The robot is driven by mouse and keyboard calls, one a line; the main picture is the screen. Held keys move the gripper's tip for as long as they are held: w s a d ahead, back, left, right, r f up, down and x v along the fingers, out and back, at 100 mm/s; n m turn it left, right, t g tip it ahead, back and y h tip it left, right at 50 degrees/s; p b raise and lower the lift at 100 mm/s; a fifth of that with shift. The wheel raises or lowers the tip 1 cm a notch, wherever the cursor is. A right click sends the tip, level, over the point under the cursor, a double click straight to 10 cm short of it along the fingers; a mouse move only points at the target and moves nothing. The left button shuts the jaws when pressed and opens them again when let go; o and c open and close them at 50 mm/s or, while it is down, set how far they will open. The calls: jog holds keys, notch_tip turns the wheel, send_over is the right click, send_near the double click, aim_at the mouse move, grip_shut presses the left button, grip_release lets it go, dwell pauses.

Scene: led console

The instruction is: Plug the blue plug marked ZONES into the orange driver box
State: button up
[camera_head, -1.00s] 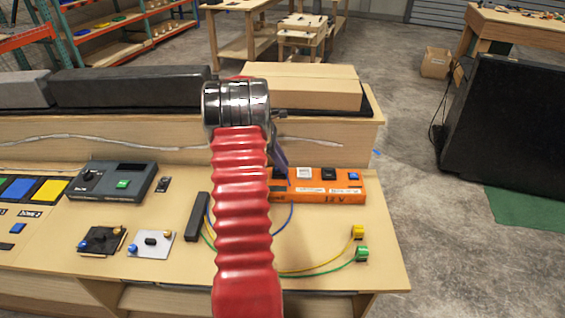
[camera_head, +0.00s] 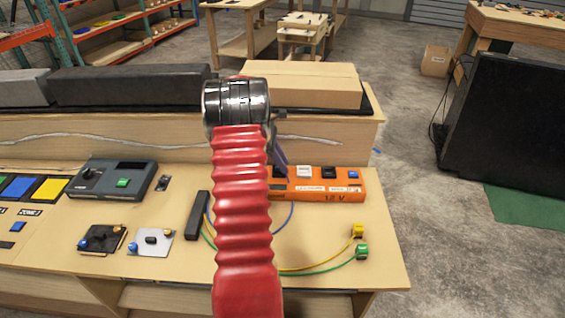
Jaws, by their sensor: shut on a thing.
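The orange driver box (camera_head: 345,190), marked 12 V, lies on the console top, right of my red arm. Black, white and blue blocks stand along its back edge, and my arm hides its left end. My gripper (camera_head: 280,157) shows only as a dark, partly purple sliver beside the arm at the box's left end. It is shut. A blue cable (camera_head: 291,213) curves up from behind the arm to the gripper, so the blue plug is held there. The plug itself, its ZONES mark and any contact with the box are hidden.
A yellow plug (camera_head: 358,231) and a green plug (camera_head: 362,251) lie on cables near the right edge. A black bar (camera_head: 197,216), a dark control box (camera_head: 112,182) and two small panels sit left of my arm. A cardboard box (camera_head: 305,84) lies on the ledge behind.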

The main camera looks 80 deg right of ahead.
jog(key=shift+a+f, duration=0.15)
jog(key=shift+f, duration=0.6)
dwell(0.8)
jog(key=o, duration=1.1)
jog(key=shift+c, duration=1.4)
jog(key=shift+o, duration=0.7)
jog(key=shift+r, duration=0.35)
jog(key=shift+c, duration=0.4)
jog(key=o, duration=0.5)
jog(key=shift+r, duration=3.45)
